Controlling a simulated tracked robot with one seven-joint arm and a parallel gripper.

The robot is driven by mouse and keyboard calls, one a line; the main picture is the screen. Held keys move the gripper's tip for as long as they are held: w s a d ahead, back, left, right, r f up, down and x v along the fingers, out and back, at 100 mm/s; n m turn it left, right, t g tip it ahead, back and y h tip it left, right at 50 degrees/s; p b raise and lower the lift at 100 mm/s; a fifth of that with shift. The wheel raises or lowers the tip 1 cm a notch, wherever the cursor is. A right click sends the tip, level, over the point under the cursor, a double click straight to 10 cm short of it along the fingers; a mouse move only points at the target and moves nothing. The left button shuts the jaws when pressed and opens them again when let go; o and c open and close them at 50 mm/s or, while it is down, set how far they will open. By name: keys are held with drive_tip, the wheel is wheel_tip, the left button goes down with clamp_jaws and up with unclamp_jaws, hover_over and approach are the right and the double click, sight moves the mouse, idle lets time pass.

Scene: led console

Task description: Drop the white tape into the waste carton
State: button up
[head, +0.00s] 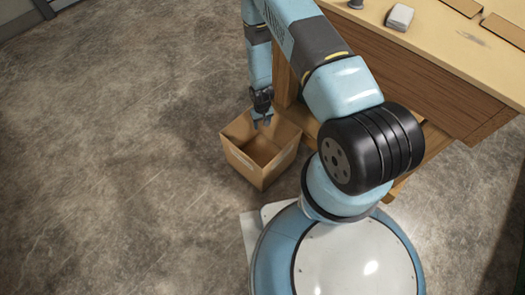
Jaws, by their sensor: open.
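The waste carton (247,168) is an open brown box on the floor beside the wooden bench. My gripper (262,122) is over the far side of the carton's opening, pointing down, with its fingers apart. I see nothing between the fingers. No white tape can be made out in the part of the carton's inside that shows; part of its floor is hidden by the near walls. A small whitish block (399,17) lies on the bench top; I cannot tell if it is the tape.
The wooden bench (450,45) fills the upper right, its legs close to the carton. A small dark object (356,4) and flat brown pieces (505,29) lie on its top. The concrete floor (110,150) to the left is clear.

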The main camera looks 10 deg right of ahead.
wheel_tip(320, 180, up, 8)
drive_tip(key=shift+a+r, duration=0.15)
drive_tip(key=shift+a, duration=0.1)
drive_tip(key=shift+w, duration=0.1)
idle(0.4)
drive_tip(key=w+d+r+t, duration=0.1)
drive_tip(key=w+d+r, duration=0.1)
drive_tip(key=r, duration=1.8)
drive_tip(key=w+d+r+t, duration=0.1)
drive_tip(key=r, duration=1.8)
drive_tip(key=s+d+r+m+t, duration=0.1)
drive_tip(key=s+d+r, duration=0.1)
drive_tip(key=s+r, duration=0.5)
drive_tip(key=s+d+r+t, duration=0.1)
drive_tip(key=s+r, duration=0.3)
drive_tip(key=r, duration=0.7)
drive_tip(key=s+d+r, duration=0.1)
drive_tip(key=s+r, duration=0.3)
drive_tip(key=s, duration=0.4)
drive_tip(key=s+d+r+m+t, duration=0.1)
drive_tip(key=s+r, duration=0.3)
drive_tip(key=s, duration=0.4)
drive_tip(key=shift+s+r+t, duration=0.2)
drive_tip(key=shift+r+t, duration=0.1)
drive_tip(key=shift+r, duration=0.05)
drive_tip(key=shift+s+d, duration=0.15)
drive_tip(key=shift+s, duration=0.35)
drive_tip(key=shift+c, duration=0.2)
